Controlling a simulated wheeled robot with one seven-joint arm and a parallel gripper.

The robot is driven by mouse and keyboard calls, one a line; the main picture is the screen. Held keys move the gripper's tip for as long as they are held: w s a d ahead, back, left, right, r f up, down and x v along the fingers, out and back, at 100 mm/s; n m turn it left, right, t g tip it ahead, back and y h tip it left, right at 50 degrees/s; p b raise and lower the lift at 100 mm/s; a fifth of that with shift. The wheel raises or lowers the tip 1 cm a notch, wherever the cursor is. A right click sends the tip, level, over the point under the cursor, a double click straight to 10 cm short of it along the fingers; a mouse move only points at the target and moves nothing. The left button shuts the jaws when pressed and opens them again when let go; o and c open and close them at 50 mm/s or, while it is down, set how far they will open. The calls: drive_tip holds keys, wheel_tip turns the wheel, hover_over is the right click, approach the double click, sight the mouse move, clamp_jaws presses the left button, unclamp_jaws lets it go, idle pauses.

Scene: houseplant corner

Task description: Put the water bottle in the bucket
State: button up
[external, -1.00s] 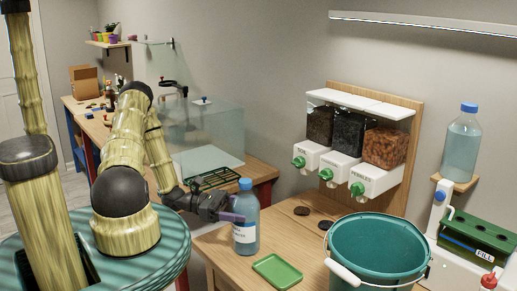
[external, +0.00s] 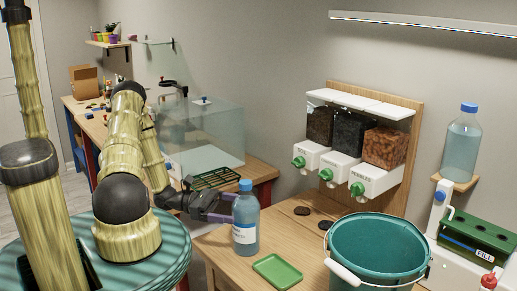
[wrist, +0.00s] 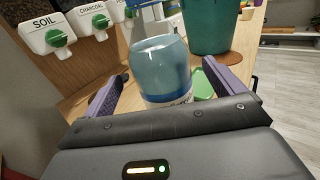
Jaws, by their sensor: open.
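The water bottle (external: 245,232), clear blue with a blue cap and a white label, stands upright on the wooden table. My gripper (external: 228,207) is open at its left side, at about mid-height. In the wrist view the bottle (wrist: 160,68) shows between the two spread purple fingers of my gripper (wrist: 164,72), with gaps visible at both sides. The teal bucket (external: 375,248) with a white handle grip stands to the right of the bottle; part of it also shows in the wrist view (wrist: 208,25). The bucket's floor is hidden.
A green tray (external: 277,270) lies between bottle and bucket. Dispensers (external: 345,172) stand behind. Another blue-capped bottle (external: 462,145) sits on a stand at the right, above a green-topped FILL unit (external: 475,240). A glass case (external: 205,135) and green grid tray (external: 215,178) are at the back left.

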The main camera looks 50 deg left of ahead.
drive_tip(key=b+v, duration=0.3)
drive_tip(key=v, duration=1.1)
drive_tip(key=shift+a+r+b, duration=0.15)
drive_tip(key=shift+a+b, duration=0.2)
drive_tip(key=c, duration=0.8)
